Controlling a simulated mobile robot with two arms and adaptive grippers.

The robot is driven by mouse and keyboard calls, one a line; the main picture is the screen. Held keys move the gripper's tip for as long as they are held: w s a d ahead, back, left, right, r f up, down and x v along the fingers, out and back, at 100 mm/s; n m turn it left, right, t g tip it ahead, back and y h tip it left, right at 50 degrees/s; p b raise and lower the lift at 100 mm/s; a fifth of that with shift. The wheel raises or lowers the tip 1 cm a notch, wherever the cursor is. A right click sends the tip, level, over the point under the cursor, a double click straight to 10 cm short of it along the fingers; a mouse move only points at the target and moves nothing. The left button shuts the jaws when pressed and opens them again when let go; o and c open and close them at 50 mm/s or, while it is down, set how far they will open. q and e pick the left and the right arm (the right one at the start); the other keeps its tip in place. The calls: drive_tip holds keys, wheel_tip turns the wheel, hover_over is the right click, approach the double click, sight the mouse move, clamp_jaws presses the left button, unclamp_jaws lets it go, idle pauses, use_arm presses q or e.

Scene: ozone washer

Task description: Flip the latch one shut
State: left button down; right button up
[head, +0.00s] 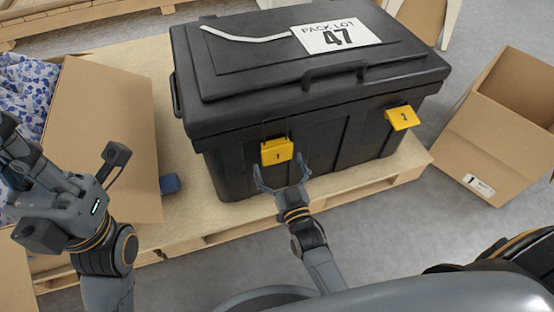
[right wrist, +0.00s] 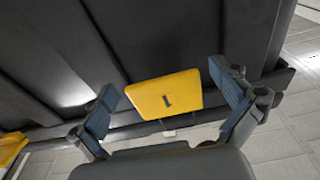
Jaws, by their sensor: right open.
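Latch one (head: 277,151) is a yellow flap marked 1 on the front of the black case (head: 240,165). It stands out from the wall below the lid; its exact angle is hard to tell. My right gripper (head: 281,178) is open and empty just in front of and below it. In the right wrist view, latch one (right wrist: 166,94) shows between the two spread blue fingers (right wrist: 165,105), with no clear contact. My left gripper (head: 14,150) is at the left edge, away from the case; its fingertips do not show clearly.
Latch two (head: 403,117) juts out farther right on the case. The case lid (head: 270,75) is down and carries a lot 47 label (head: 336,38). The case stands on a wooden pallet (head: 375,182). Open cardboard boxes stand left (head: 105,140) and right (head: 490,150).

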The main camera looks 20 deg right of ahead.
drive_tip(key=s+f, duration=0.1)
drive_tip(key=s, duration=1)
drive_tip(key=shift+d+f, duration=0.2)
drive_tip(key=shift+f, duration=0.1)
